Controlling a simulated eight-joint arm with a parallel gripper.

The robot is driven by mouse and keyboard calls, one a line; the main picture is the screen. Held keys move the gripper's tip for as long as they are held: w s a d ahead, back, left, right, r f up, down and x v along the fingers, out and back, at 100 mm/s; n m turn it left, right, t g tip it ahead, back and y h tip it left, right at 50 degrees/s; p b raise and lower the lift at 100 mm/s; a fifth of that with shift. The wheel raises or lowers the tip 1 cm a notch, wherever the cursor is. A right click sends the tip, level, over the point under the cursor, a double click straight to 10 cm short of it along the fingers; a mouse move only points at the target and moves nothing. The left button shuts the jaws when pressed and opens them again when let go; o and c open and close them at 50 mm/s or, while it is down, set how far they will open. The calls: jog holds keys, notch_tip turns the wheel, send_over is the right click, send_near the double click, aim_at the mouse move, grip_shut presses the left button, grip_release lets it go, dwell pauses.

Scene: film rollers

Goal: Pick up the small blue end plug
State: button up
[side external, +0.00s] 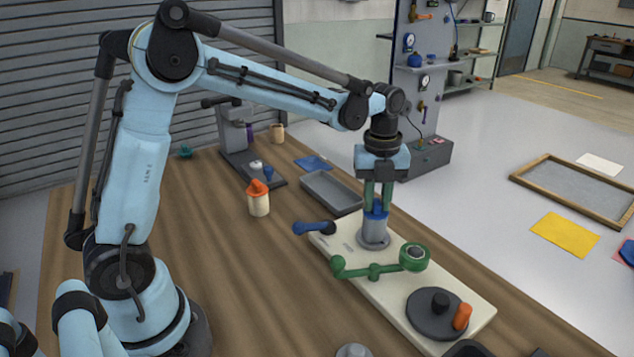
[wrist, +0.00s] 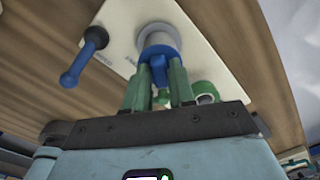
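A blue plug (side external: 376,211) with a raised knob sits on top of a grey upright cylinder (side external: 375,231) on the cream plate. It also shows in the wrist view (wrist: 159,73), with its knob between the green fingers. My gripper (side external: 377,203) points straight down over the cylinder, with its fingertips (wrist: 160,78) on either side of the knob. The fingers are apart by about the knob's width. Whether they press on it or leave a thin gap, I cannot tell. Another small blue piece (side external: 268,173) stands on the dark fixture at the back left.
The cream plate (side external: 345,262) also carries a blue handle (side external: 313,228), a green crank arm (side external: 375,271) and a dark disc (side external: 437,312) with an orange knob. A grey tray (side external: 331,192) and an orange-topped bottle (side external: 258,199) stand behind.

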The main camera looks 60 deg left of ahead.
aim_at(377, 202)
grip_shut()
jog(key=shift+r, duration=0.4)
notch_tip(377, 202, up, 3)
jog(key=shift+r, duration=0.2)
jog(key=s+d+r, duration=0.6)
jog(key=d+r, duration=0.4)
jog(key=r, duration=0.1)
jog(key=shift+r, duration=0.35)
dwell(0.5)
